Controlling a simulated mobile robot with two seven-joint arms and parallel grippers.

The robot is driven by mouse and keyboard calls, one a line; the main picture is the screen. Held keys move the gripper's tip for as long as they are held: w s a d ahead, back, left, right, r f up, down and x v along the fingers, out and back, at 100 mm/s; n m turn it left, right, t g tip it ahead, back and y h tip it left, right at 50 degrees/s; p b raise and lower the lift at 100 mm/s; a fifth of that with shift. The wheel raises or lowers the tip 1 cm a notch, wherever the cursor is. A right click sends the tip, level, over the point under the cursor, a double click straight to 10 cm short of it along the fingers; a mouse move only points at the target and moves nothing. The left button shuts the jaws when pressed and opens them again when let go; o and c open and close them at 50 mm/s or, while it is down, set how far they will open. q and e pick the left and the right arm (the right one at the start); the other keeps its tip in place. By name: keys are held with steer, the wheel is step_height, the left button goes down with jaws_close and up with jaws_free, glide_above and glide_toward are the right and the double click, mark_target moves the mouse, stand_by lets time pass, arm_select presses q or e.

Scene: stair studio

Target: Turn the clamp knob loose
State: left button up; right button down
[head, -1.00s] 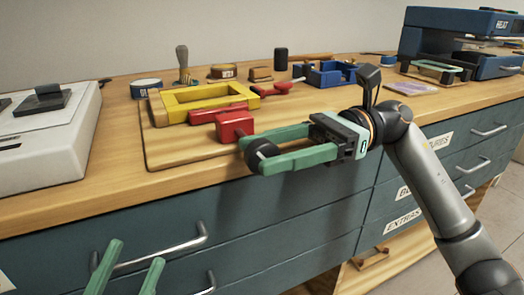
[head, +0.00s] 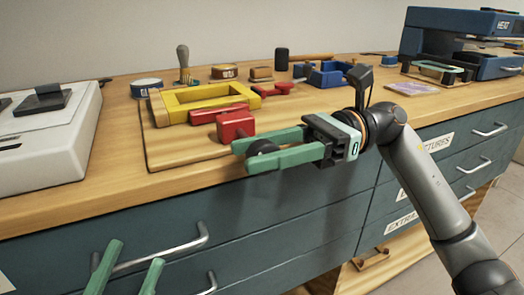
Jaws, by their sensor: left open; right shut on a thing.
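The black clamp knob (head: 262,147) sits at the front of the wooden board, just in front of a red clamp block (head: 236,126). My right gripper (head: 242,158) reaches in from the right, with its green fingers shut on the knob, one on each side. The fingers hide part of the knob. A yellow frame (head: 205,98) lies on the board (head: 165,150) behind the red parts. My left gripper (head: 128,272) is open and empty at the lower left, in front of the drawers; only its fingertips show.
A white machine (head: 50,135) stands at the left. A blue tray (head: 330,74), a stamp (head: 183,62), tins and small blocks stand behind the board. A blue heat press (head: 455,45) is at the far right. Drawer handles (head: 165,255) stick out below the counter.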

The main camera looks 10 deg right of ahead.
arm_select(q)
steer(key=shift+r, duration=0.1)
arm_select(e)
steer(key=shift+s+g, duration=0.3)
steer(key=shift+r+h+p, duration=0.15)
steer(key=shift+h+p, duration=0.25)
steer(key=shift+p, duration=0.15)
steer(key=t+h+p, duration=0.1)
steer(key=h+p, duration=0.2)
steer(key=p, duration=0.1)
steer(key=shift+r, duration=0.15)
steer(key=shift+t+h+p, duration=0.3)
steer(key=shift+h+p, duration=0.4)
steer(key=shift+p, duration=0.15)
steer(key=shift+f+h+p, duration=0.25)
steer(key=shift+h+p, duration=0.35)
arm_select(q)
step_height(320, 180, up, 9)
steer(key=a, duration=0.1)
steer(key=shift+s+t, duration=0.2)
steer(key=shift+t, duration=0.1)
arm_select(e)
steer(key=shift+f+t+h, duration=0.1)
steer(key=shift+t+h, duration=0.2)
arm_select(q)
steer(key=shift+r+n, duration=0.1)
steer(key=shift+n, duration=0.2)
